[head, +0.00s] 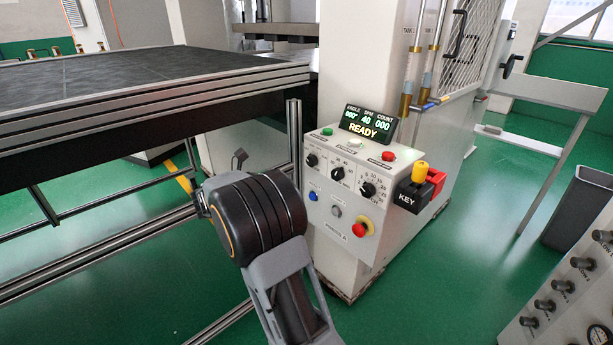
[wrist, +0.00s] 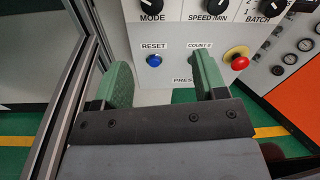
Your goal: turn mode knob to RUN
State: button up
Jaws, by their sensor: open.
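The mode knob (head: 312,160) is a small black knob at the upper left of the white control panel's front. It also shows in the wrist view (wrist: 151,8), cut by the top edge, above the printed word MODE. Its pointer setting and any RUN mark cannot be read. My gripper (wrist: 164,78) is open and empty, its two green-padded fingers pointing toward the panel below the mode knob. The blue reset button (wrist: 154,60) shows between the fingers. In the head view my wrist is left of the panel, and the fingers cannot be made out.
The speed knob (wrist: 217,9) and batch knob (wrist: 272,7) sit right of the mode knob. A red stop button (head: 361,228) is low on the panel. A metal-framed table (head: 160,95) stands close at left.

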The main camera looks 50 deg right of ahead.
aim_at(309, 162)
jog(key=shift+n+h, duration=0.5)
jog(key=d, duration=0.7)
jog(key=d+b, duration=0.1)
jog(key=d, duration=0.6)
jog(key=shift+s+d+f, duration=0.15)
jog(key=shift+d, duration=0.05)
jog(key=shift+c, duration=0.2)
jog(key=c, duration=0.9)
